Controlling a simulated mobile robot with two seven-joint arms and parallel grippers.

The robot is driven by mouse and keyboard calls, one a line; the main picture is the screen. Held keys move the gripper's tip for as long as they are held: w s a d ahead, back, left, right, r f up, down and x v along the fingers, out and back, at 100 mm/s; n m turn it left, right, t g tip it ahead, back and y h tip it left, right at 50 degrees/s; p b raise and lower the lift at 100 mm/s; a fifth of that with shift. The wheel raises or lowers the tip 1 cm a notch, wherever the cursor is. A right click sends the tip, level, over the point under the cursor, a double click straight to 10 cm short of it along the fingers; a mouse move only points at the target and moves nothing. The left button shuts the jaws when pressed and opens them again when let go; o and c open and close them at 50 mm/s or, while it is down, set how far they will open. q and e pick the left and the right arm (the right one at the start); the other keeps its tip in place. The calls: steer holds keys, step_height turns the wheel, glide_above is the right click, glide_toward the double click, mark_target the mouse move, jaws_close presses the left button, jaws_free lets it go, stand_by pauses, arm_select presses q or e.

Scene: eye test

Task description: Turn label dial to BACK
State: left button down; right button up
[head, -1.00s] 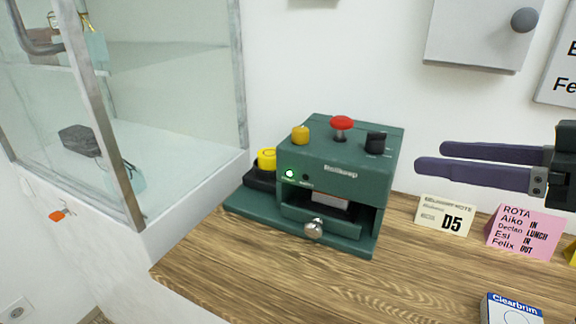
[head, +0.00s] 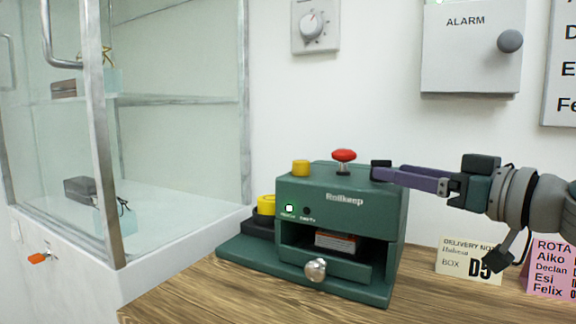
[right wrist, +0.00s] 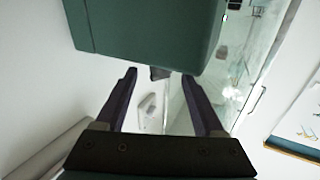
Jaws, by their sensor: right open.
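A green machine marked Rollkeep (head: 345,197) stands on the wooden counter. A black knob (head: 381,163) sits on its top at the right; I cannot read any dial marking or tell which way it points. My right gripper (head: 376,173) reaches in from the right, its fingertips at this knob and partly hiding it. In the right wrist view the gripper (right wrist: 160,74) is open, and the dark knob (right wrist: 159,73) shows between the fingertips, beside the green housing; contact cannot be told. My left gripper is not in view.
The machine also has a red mushroom button (head: 344,155), a yellow knob (head: 301,168) and a silver front knob (head: 315,269). A glass cabinet (head: 170,150) is at left. A wall dial (head: 312,25) and an ALARM box (head: 470,50) hang above. Cards (head: 466,262) stand at right.

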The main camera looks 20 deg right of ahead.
mark_target(386, 163)
steer(key=shift+x, duration=2.1)
steer(key=shift+a, duration=0.1)
jaws_close()
